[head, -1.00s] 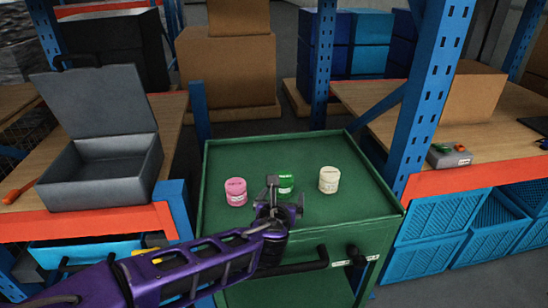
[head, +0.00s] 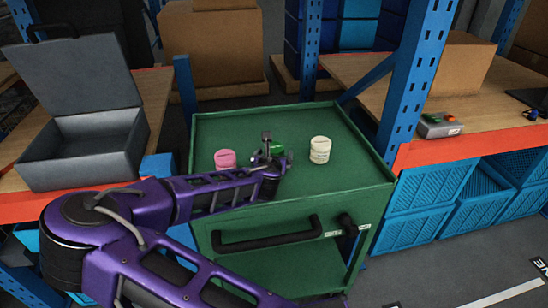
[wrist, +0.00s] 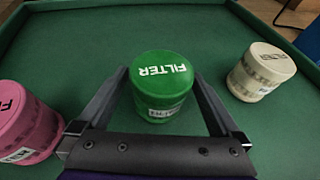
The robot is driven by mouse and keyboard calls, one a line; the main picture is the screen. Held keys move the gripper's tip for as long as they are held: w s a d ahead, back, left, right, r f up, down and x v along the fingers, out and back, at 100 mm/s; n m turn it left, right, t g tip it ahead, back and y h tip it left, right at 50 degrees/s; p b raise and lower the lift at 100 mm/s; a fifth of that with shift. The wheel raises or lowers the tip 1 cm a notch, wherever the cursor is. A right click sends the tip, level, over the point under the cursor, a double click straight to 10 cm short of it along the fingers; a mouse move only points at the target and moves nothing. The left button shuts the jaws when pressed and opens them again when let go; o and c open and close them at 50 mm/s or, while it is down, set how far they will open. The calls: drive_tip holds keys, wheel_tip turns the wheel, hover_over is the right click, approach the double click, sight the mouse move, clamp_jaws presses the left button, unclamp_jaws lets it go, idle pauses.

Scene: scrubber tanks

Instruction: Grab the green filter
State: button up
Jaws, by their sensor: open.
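The green filter (wrist: 162,85) is a short cylinder with "FILTER" in white on its lid. In the wrist view it stands upright between the open fingers of my gripper (wrist: 158,100), with a strip of green table showing beside it; I cannot tell whether either finger touches it. In the head view the green filter (head: 278,149) is mostly hidden behind my gripper (head: 272,150), which is over the green cart top (head: 225,130). A pink filter (head: 225,159) stands to the left and a cream filter (head: 320,150) to the right.
An open grey case (head: 85,150) sits on the left shelf. A blue rack post (head: 415,85) rises right of the cart. The cart has a raised rim and a black handle (head: 265,235) in front. Its far top area is clear.

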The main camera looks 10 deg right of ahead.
drive_tip(key=shift+x, duration=1.1)
drive_tip(key=c, duration=1.3)
